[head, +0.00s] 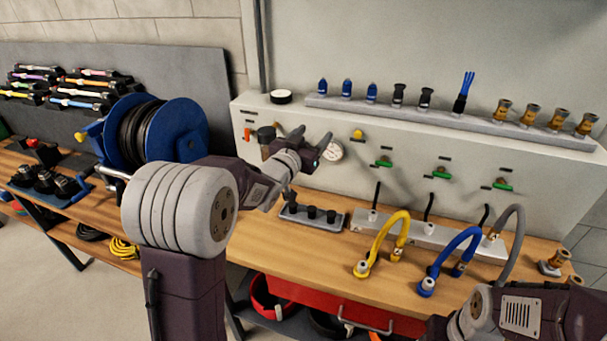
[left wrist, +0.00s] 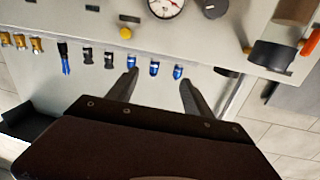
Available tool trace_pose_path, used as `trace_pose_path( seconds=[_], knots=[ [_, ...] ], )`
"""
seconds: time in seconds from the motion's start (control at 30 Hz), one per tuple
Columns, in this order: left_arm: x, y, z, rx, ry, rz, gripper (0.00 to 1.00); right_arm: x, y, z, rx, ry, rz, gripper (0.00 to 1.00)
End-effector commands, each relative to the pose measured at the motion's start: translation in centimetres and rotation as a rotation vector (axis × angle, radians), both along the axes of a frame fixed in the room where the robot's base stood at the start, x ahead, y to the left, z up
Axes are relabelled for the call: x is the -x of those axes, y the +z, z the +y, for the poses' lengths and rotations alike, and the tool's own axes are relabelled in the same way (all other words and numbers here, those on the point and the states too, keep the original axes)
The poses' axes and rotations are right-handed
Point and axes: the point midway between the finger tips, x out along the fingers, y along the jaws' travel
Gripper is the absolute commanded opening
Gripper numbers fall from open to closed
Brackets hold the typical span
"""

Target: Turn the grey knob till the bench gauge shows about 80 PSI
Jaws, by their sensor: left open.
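In the left wrist view the gauge (left wrist: 165,8) is cut by the top edge.
The orange lever (head: 247,134) is left of the knob. A yellow button (head: 357,134) and green valves (head: 383,162) are to the right. A rail (head: 440,117) with blue, black and brass fittings runs along the panel top. A blue hose reel (head: 178,125) stands at left.

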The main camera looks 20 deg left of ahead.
Motion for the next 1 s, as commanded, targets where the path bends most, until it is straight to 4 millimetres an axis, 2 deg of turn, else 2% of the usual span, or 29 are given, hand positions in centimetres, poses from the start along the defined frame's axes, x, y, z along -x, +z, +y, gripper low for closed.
trace_pose_path(
  seconds=[0.03, 0.1, 0.2, 0.27, 0.47, 0.57, 0.8, 1.0],
  knots=[
    [-0.8, -4.5, 1.3, -0.009, 0.006, -0.039, 0.59, 0.0, -5.2, 0.0, 0.000, 0.000, 0.000, 0.56],
    [-1.6, -7.6, 3.1, -0.021, 0.025, -0.049, 0.59, 0.0, -7.9, 0.0, 0.000, 0.000, 0.001, 0.56],
    [-1.9, -11.1, 5.3, -0.019, 0.062, -0.030, 0.59, 0.0, -10.2, 0.0, 0.000, 0.000, 0.000, 0.56],
    [-1.9, -12.2, 6.1, -0.018, 0.076, -0.019, 0.59, 0.0, -10.8, 0.0, 0.000, 0.000, 0.000, 0.56],
    [-1.9, -12.2, 6.8, -0.016, 0.088, -0.014, 0.59, 0.0, -10.5, 0.0, 0.000, 0.000, -0.001, 0.56],
    [-2.7, -12.2, 6.7, -0.016, 0.087, -0.014, 0.59, 0.0, -10.4, 0.0, 0.000, 0.000, -0.001, 0.56],
    [-7.7, -12.1, 6.5, -0.016, 0.086, -0.013, 0.59, 0.0, -9.8, 0.0, 0.000, 0.000, 0.000, 0.56],
    [-10.4, -12.2, 6.3, -0.016, 0.086, -0.013, 0.59, 0.0, -9.5, 0.0, 0.000, 0.000, 0.000, 0.56]
  ],
)
